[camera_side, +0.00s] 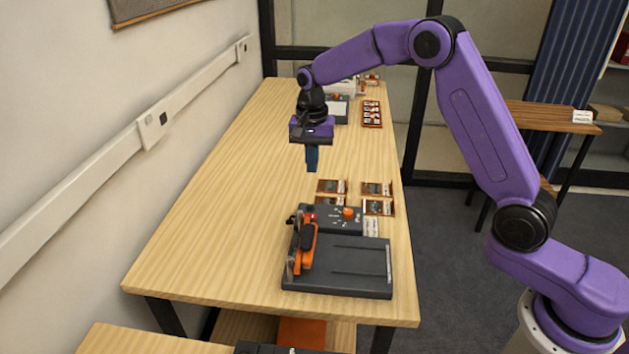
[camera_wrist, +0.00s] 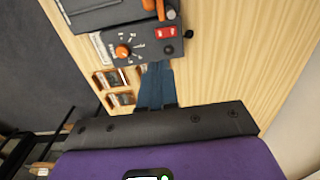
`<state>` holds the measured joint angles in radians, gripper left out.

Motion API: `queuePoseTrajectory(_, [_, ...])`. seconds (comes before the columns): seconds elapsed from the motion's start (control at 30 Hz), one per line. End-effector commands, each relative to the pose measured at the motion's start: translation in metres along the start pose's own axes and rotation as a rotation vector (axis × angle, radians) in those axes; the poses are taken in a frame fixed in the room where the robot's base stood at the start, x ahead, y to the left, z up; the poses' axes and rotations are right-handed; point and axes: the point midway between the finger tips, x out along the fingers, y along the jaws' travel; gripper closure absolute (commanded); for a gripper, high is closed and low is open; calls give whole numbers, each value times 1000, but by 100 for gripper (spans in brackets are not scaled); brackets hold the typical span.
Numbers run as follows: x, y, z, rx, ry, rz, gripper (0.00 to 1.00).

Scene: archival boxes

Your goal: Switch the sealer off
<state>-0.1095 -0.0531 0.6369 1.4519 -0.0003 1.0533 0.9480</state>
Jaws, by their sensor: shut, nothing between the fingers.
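The sealer (camera_side: 345,268) is a dark grey bench unit with an orange lever arm (camera_side: 305,250) on its left, near the front of the wooden table. Its control panel holds an orange knob (camera_side: 348,212) and a small red switch (camera_side: 311,217). In the wrist view, the red rocker switch (camera_wrist: 166,33) and the orange dial (camera_wrist: 122,51) lie just beyond the fingertips. Whether the rocker is pressed on or off is too small to tell. My gripper (camera_side: 312,170) points down above the table, behind the sealer and clear of it. Its blue fingers (camera_wrist: 157,66) are shut and empty.
Small compartment trays (camera_side: 376,207) with dark contents sit behind the sealer; a longer tray (camera_side: 372,114) and other equipment stand at the far end. The table's middle and left (camera_side: 215,200) are clear. A wall with a white conduit (camera_side: 100,186) runs along the left.

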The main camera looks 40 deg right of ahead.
Motion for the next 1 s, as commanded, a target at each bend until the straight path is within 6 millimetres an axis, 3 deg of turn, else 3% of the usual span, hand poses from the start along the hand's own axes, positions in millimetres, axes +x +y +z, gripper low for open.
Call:
queuePoseTrajectory(0.27, [21,0,1,0,-2,5,100])
queuePoseTrajectory(0.7, [102,0,1,0,-3,5,100])
queuePoseTrajectory(1.0, [136,0,0,0,0,1,100])
